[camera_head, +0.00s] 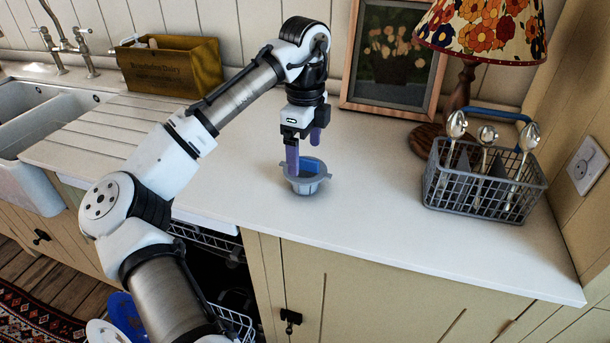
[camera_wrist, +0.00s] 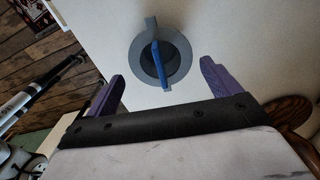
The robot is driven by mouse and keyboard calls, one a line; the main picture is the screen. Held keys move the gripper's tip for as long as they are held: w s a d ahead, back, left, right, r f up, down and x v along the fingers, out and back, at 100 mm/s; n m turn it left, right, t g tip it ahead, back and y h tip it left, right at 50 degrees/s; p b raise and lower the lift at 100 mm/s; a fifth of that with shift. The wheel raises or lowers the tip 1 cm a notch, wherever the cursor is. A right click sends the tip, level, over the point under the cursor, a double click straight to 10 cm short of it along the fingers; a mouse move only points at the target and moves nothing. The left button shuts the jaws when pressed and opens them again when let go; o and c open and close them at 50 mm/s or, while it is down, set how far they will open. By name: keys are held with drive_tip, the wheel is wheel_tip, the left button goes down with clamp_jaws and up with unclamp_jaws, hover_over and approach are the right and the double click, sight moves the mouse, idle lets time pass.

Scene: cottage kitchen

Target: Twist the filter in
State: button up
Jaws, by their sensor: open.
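The filter is a grey round cup-like piece (camera_head: 307,184) with tabs on its rim and a blue bar (camera_head: 312,165) across its top. It stands on the white countertop. In the wrist view the grey filter (camera_wrist: 140,56) is seen from above, with the blue bar (camera_wrist: 159,62) running across its middle. My gripper (camera_head: 305,158) has purple fingers and points down just above the filter. In the wrist view my gripper (camera_wrist: 160,80) is open and empty, with its fingers wide apart and the filter between and beyond them. I cannot tell whether a finger touches the rim.
A grey wire basket (camera_head: 478,192) with spoons stands to the right. A lamp (camera_head: 462,95) and a framed picture (camera_head: 395,55) stand behind. A wooden box (camera_head: 172,67) and a sink (camera_head: 45,105) are at left. An open dishwasher (camera_head: 212,245) lies below. The counter around the filter is clear.

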sight(305, 158)
drive_tip(key=shift+f, duration=2.8)
drive_tip(key=c, duration=0.6)
drive_tip(key=shift+r, duration=0.1)
